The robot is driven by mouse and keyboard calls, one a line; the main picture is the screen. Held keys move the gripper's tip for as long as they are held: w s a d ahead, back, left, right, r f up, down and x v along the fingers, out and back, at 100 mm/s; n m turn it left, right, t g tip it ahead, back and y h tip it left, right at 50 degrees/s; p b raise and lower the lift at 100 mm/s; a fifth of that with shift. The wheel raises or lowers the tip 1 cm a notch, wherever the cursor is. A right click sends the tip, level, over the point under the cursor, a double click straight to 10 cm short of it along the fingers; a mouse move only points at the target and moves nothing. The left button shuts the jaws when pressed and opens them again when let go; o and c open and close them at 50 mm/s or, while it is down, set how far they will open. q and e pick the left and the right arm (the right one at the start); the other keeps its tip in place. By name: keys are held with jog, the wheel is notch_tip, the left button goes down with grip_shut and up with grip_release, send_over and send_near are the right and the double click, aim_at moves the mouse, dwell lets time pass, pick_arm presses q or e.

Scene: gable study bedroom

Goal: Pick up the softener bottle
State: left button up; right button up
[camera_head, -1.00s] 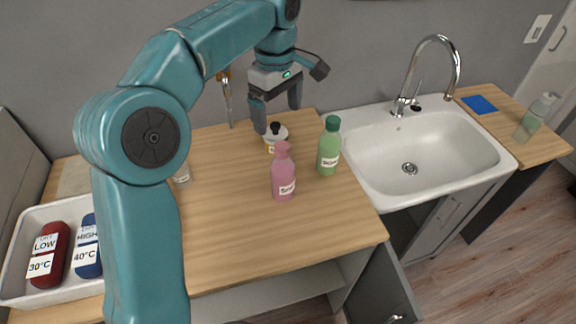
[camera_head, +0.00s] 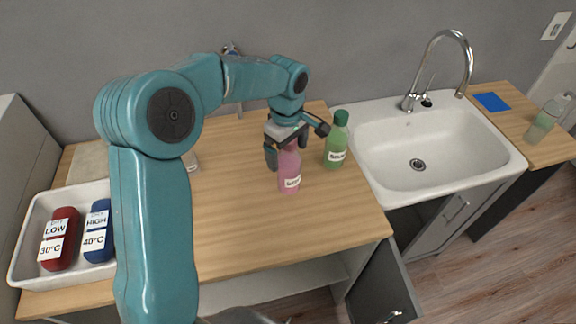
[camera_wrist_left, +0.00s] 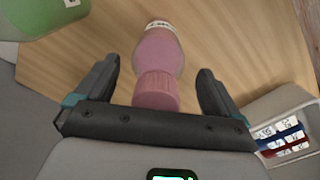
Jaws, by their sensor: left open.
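A pink bottle (camera_head: 289,178) with a white label stands upright on the wooden counter. The label is too small to read surely. My left gripper (camera_head: 287,153) is above the bottle, pointing down, and open. In the left wrist view the pink cap (camera_wrist_left: 157,90) lies between the two open fingers, with a gap on each side. A green bottle (camera_head: 336,150) with a dark green cap stands just right of the pink one. It also shows at the upper left of the left wrist view (camera_wrist_left: 45,15). My right gripper is out of view.
A white sink (camera_head: 440,150) with a chrome tap is to the right. A white tray (camera_head: 30,225) holds a red bottle (camera_head: 62,240) and a blue one (camera_head: 98,232) at the left. The front counter is clear.

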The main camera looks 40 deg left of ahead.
pick_arm(q)
jog(key=shift+w+d+f, duration=0.15)
jog(key=shift+w+f, duration=0.2)
jog(key=shift+f, duration=0.45)
jog(key=shift+s+r, duration=0.2)
jog(key=shift+s, duration=0.15)
jog(key=c, duration=0.4)
jog(key=shift+w+f, duration=0.15)
jog(key=shift+w, duration=0.05)
jog(key=c, duration=1.1)
grip_shut()
jog(key=shift+s, duration=0.1)
